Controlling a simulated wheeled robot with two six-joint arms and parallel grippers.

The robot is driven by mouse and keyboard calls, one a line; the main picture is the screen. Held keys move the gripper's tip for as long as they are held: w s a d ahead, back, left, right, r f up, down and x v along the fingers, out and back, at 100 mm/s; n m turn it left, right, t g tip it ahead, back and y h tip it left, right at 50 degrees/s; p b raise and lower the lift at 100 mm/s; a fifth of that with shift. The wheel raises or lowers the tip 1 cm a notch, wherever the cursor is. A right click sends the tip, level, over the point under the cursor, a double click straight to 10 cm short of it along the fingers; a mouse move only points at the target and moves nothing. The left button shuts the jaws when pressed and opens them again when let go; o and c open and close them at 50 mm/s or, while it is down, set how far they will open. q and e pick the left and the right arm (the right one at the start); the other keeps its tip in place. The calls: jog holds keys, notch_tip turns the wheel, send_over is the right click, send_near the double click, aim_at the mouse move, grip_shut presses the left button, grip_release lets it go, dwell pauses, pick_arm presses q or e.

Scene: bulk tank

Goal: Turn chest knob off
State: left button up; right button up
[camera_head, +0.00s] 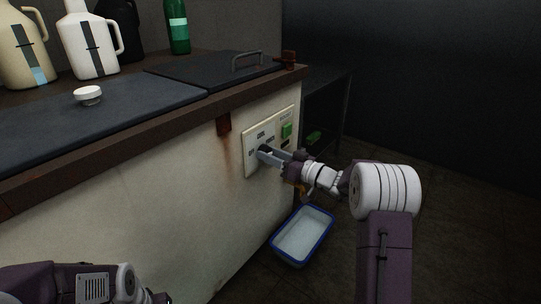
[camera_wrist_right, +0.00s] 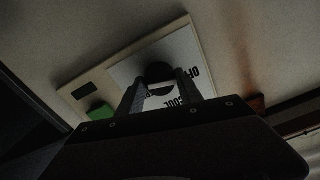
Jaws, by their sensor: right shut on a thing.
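The chest is a large pale box with a dark top, and its control panel (camera_head: 251,134) is on the front face near the right corner. The panel also shows in the right wrist view (camera_wrist_right: 122,72), with printed words around a dark round knob (camera_wrist_right: 159,72). My right gripper (camera_head: 264,152) is at the panel, shut on the knob, its two fingers on either side of it. The gripper fingers mostly hide the knob in the head view. My left arm shows at the bottom left, but its fingertips are not visible.
A green button (camera_head: 287,130) is on the panel. A blue-rimmed tray (camera_head: 275,250) lies on the floor below. A dark shelf (camera_head: 335,85) is behind; the right floor is clear.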

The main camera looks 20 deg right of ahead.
jog(key=shift+n, duration=1.5)
jog(key=o, duration=1.4)
jog(key=shift+c, duration=0.2)
jog(key=p+v, duration=0.4)
jog(key=v, duration=0.5)
